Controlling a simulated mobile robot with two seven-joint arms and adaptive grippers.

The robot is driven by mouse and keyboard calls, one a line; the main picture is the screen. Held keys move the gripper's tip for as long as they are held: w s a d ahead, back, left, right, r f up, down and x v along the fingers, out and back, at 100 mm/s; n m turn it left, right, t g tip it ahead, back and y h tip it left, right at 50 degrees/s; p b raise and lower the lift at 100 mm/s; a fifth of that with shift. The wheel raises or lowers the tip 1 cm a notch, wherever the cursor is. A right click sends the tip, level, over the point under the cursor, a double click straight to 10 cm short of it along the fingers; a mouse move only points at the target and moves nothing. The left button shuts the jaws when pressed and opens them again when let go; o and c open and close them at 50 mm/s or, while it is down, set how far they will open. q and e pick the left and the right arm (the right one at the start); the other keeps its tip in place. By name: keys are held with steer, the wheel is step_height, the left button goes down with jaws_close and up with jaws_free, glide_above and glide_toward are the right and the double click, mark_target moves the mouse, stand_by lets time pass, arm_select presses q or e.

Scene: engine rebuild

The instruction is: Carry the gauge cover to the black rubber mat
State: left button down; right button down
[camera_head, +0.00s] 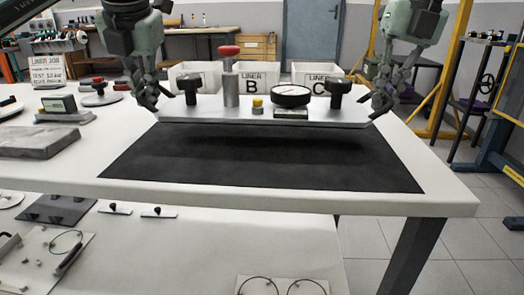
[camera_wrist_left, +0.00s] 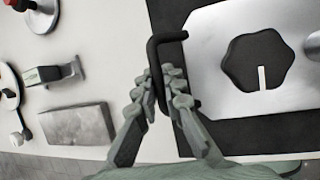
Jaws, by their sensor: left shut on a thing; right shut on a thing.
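The gauge cover (camera_head: 205,113) is a light metal plate with black knobs, a round dial, a yellow knob and a red-topped cylinder. It hangs level above the black rubber mat (camera_head: 260,172), with a dark shadow beneath it. My left gripper (camera_head: 148,98) is shut on the cover's left end. In the left wrist view, its fingers (camera_wrist_left: 165,92) close around a black bar handle (camera_wrist_left: 153,75) beside the plate (camera_wrist_left: 215,65). My right gripper (camera_head: 381,102) is shut on the cover's right end; the handle there is hard to make out.
White bins (camera_head: 310,73) stand behind the mat. A grey block (camera_head: 42,142) and a small gauge on a stand (camera_head: 62,110) lie on the table to the left. The lower shelf (camera_head: 200,250) holds several small parts. The mat's visible front area is bare.

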mark_target(153, 131)
arm_select(q)
steer(key=shift+a+r, duration=0.1)
steer(key=shift+r, duration=0.1)
arm_select(e)
steer(key=shift+d+r, duration=0.1)
arm_select(q)
steer(key=shift+f, duration=0.1)
